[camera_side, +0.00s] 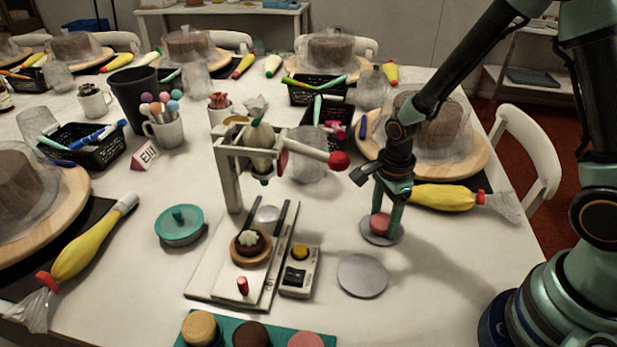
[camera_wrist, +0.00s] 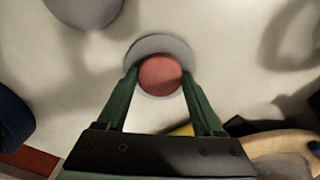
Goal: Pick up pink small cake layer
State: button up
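The small pink cake layer (camera_side: 380,224) sits on a thin grey disc (camera_side: 368,238) on the table, below my gripper (camera_side: 389,212). In the wrist view the pink layer (camera_wrist: 160,75) lies between the fingertips of my gripper (camera_wrist: 159,76), with the grey disc (camera_wrist: 150,44) showing behind it. One finger is on each side of the layer, with thin gaps between them, so my gripper looks open around it. Part of the layer's side is hidden by the fingers in the side view.
An empty grey disc (camera_side: 362,276) lies in front. Left stands a press (camera_side: 233,180) over a board with a small chocolate cake (camera_side: 250,243). A teal tray (camera_side: 225,333) with several layers is at the front edge. A yellow piping bag (camera_side: 444,197) lies close behind my gripper.

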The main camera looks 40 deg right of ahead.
aim_at(383, 220)
jog(key=shift+c, duration=0.2)
jog(key=shift+r, duration=3.5)
